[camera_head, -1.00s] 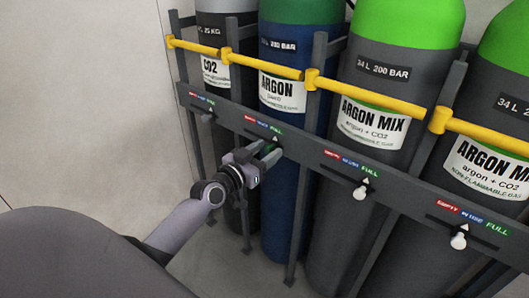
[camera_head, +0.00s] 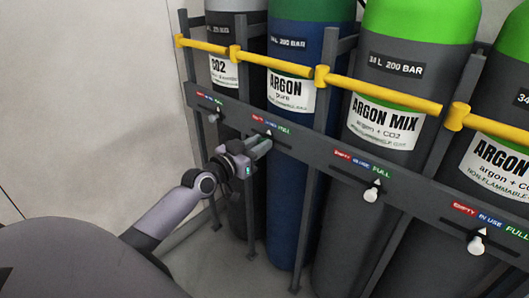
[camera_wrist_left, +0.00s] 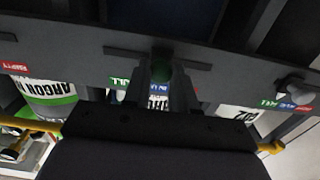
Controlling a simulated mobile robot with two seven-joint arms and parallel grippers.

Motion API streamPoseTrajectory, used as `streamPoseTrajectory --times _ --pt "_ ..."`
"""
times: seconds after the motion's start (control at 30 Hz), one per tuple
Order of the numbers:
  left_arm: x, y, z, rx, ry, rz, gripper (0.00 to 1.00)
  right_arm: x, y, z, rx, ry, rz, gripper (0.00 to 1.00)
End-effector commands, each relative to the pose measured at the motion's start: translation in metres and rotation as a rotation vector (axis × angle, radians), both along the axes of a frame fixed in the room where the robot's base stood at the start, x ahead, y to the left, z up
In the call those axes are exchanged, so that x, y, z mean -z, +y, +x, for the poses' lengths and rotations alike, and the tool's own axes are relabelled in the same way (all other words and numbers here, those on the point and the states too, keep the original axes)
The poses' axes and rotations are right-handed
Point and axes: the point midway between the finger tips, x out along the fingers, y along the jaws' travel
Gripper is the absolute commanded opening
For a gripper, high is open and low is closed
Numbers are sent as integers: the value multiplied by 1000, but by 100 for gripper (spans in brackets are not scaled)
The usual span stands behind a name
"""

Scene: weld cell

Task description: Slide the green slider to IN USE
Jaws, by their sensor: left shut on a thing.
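The green slider (camera_wrist_left: 161,71) is a round green knob on the grey rail, between the fingers of my left gripper (camera_wrist_left: 161,85) in the wrist view. In the head view my left gripper (camera_head: 263,147) is shut on it, and the fingers mostly hide the knob. Its white pointer (camera_head: 268,132) stands under the middle of the EMPTY / IN USE / FULL label (camera_head: 271,125), about at the blue-white IN USE part. My right gripper is not in view.
The grey rail (camera_head: 320,154) carries other sliders with white knobs (camera_head: 371,195) under the ARGON MIX cylinders, and one under CO2 (camera_head: 214,117). Yellow bars (camera_head: 380,92) cross in front of the cylinders above. Floor and wall at left are clear.

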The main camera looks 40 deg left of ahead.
Motion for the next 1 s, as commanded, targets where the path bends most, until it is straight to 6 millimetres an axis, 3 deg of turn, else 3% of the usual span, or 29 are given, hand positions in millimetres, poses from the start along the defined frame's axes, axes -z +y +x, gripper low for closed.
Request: streamPoseTrajectory --times 0.23,0.27,0.3,0.33,0.7,1.0 --pt "0 0 0 0 2 -1 0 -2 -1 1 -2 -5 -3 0" --pt "0 0 0 0 2 -1 36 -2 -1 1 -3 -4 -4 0" --pt "0 0 0 0 2 -2 49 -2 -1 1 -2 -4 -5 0" --pt "0 0 0 0 2 -1 51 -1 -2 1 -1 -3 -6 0" --pt "0 0 -4 1 3 -1 51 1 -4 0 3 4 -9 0" --pt "0 3 -37 1 5 1 51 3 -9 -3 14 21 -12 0"
